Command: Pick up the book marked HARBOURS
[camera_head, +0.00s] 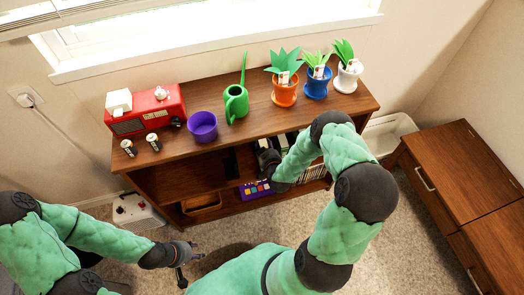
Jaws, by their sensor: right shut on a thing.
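My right gripper (266,160) reaches into the open front of the wooden hutch, below its top board. It is shut on what looks like a book, mostly hidden by the gripper and arm. Several book spines (291,138) show in part beside my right forearm, under the top board. No marking HARBOURS can be read from here, so I cannot tell which book it is. My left gripper (187,263) hangs low over the carpet, in front of the hutch and away from the books. It looks open and empty.
The hutch top (215,155) holds a red radio (152,118), a purple pot (203,127), a green watering can (236,103) and three potted plants. A purple box with coloured squares (256,190) sits low in the hutch. A wooden cabinet (460,175) stands right.

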